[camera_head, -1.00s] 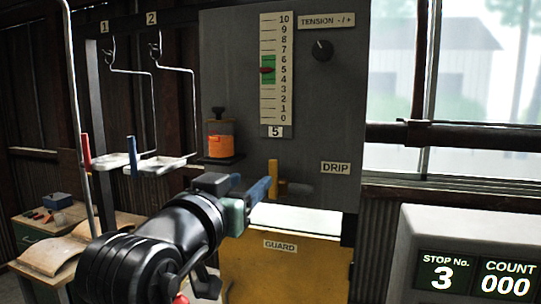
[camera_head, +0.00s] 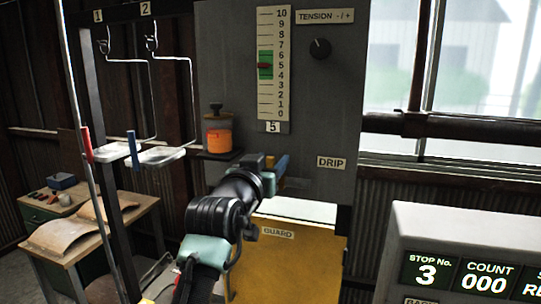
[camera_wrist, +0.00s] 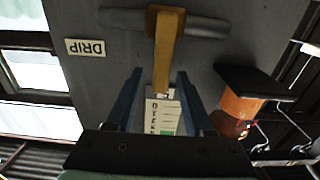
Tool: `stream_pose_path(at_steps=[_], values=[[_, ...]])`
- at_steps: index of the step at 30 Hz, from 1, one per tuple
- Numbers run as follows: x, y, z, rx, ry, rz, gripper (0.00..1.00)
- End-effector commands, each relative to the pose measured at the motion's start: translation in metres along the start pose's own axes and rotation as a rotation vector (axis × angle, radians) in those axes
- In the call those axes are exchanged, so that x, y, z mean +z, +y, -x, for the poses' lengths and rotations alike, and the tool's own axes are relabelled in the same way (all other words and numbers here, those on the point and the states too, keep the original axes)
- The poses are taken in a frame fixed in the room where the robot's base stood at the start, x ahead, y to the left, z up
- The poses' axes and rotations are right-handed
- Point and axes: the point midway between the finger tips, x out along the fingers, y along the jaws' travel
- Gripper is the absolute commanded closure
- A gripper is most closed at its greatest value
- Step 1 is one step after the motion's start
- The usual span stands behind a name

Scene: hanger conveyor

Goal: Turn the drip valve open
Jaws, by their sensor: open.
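The drip valve has a yellow lever (camera_wrist: 166,50) on a grey crosswise pipe (camera_wrist: 195,27), seen in the wrist view against the grey panel. My gripper (camera_wrist: 158,78) is open, its two blue fingers apart. The lever's free end reaches to the gap between the fingertips; I cannot tell whether they touch it.
An orange oil cup (camera_head: 218,136) stands on a bracket left of the gripper. Below is the yellow guard (camera_head: 290,265). The tension scale (camera_head: 273,70) and knob (camera_head: 320,48) are above. Two hangers (camera_head: 163,156) hang at left, and a counter console (camera_head: 450,225) is at lower right.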

Motion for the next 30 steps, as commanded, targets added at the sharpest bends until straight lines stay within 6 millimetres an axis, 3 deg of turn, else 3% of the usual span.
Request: stream_pose_path(at_steps=[9, 18, 30], values=[[-0.0002, 0.0000, -0.0015, 0.000, 0.001, -0.001, 0.49], [-0.0002, -0.0001, -0.0013, 0.000, 0.001, -0.001, 1.00], [0.0000, -0.0002, -0.0013, -0.001, 0.000, -0.001, 1.00]])
